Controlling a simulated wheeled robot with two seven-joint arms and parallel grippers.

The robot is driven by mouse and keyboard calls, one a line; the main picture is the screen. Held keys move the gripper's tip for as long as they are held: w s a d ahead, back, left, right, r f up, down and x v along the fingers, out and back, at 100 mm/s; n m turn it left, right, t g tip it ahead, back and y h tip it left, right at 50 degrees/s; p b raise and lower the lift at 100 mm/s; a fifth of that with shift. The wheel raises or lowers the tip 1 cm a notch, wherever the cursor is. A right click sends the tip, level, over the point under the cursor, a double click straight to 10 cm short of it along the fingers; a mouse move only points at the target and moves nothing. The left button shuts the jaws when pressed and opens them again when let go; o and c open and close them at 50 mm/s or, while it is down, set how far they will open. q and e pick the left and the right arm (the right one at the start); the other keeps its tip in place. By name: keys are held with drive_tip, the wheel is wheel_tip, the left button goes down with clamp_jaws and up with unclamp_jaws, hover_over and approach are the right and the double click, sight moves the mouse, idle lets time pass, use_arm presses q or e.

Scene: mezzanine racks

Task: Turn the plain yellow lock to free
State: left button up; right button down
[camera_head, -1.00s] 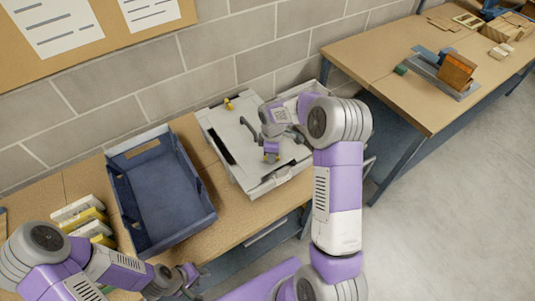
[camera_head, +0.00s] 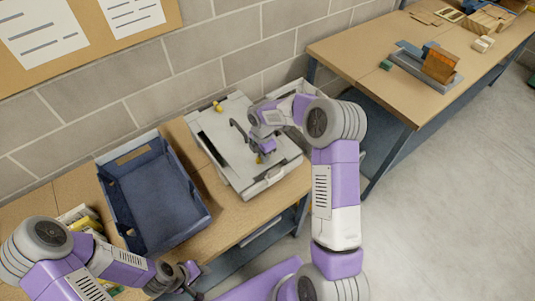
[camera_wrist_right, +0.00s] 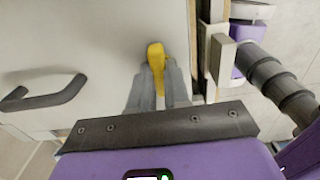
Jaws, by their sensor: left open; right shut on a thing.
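A pale grey case or panel (camera_head: 222,150) lies on the near table against the wall, with a dark bar handle on its top. One yellow lock (camera_head: 218,106) is at its far left corner. A second yellow lock (camera_head: 259,159) is at its front, mostly covered by my right gripper (camera_head: 262,153). In the right wrist view my right gripper (camera_wrist_right: 157,82) is shut on this yellow lock (camera_wrist_right: 156,54), whose rounded end sticks out past the fingers. No marking shows on it. My left gripper (camera_head: 196,275) is open and empty, low near the table's front edge.
A blue open bin (camera_head: 194,220) stands left of the case, empty inside. Yellow and white items (camera_head: 83,217) lie left of it, partly behind my left arm. A second table (camera_head: 365,75) at right holds a grey tray with an orange block.

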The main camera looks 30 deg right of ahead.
idle(0.4)
drive_tip(key=c, duration=1.1)
unclamp_jaws()
wheel_tip(320, 180, up, 8)
drive_tip(key=shift+f, duration=0.2)
